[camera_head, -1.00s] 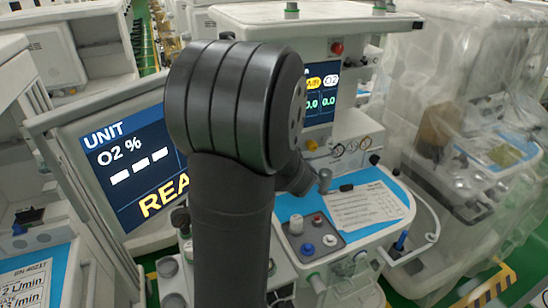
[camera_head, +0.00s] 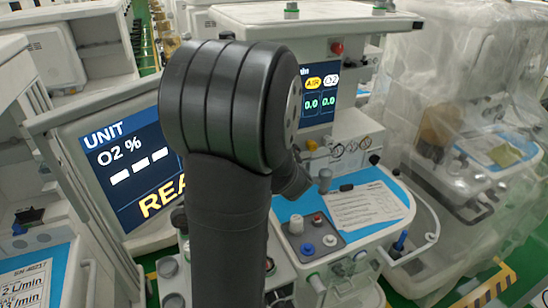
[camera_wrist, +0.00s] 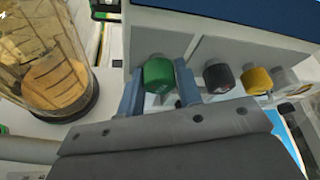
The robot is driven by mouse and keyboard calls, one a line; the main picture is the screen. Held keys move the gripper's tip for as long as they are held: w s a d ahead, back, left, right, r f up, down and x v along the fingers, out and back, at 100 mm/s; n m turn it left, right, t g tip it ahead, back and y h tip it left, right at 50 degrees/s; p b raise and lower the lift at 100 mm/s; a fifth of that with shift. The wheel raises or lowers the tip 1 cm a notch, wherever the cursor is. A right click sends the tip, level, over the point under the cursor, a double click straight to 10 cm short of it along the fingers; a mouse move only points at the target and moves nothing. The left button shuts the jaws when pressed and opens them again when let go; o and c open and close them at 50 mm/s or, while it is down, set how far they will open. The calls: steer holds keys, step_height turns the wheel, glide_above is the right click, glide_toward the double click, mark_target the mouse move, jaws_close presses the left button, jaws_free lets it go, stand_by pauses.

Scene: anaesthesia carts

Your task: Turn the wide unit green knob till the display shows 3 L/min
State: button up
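In the wrist view, a green knob (camera_wrist: 158,75) sits on a pale panel, left of a black knob and a yellow knob. My gripper (camera_wrist: 160,78) has its two blue-grey fingers on either side of the green knob, with little or no gap showing. I cannot tell whether they touch it. In the head view, my dark arm hides the gripper and the green knob. The display (camera_head: 320,98) behind the arm is partly covered; its visible part shows two 0.0 readings under yellow and white labels.
The black knob (camera_wrist: 219,78) and yellow knob (camera_wrist: 257,80) stand close to the right of the green one. A clear cylinder (camera_wrist: 45,65) stands at the left. In the head view, a large UNIT screen (camera_head: 125,165) is left of my arm, and a plastic-wrapped cart (camera_head: 470,130) is at the right.

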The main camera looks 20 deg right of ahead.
steer(key=o, duration=0.3)
steer(key=shift+s, duration=0.1)
steer(key=v, duration=1.7)
steer(key=shift+s, duration=0.1)
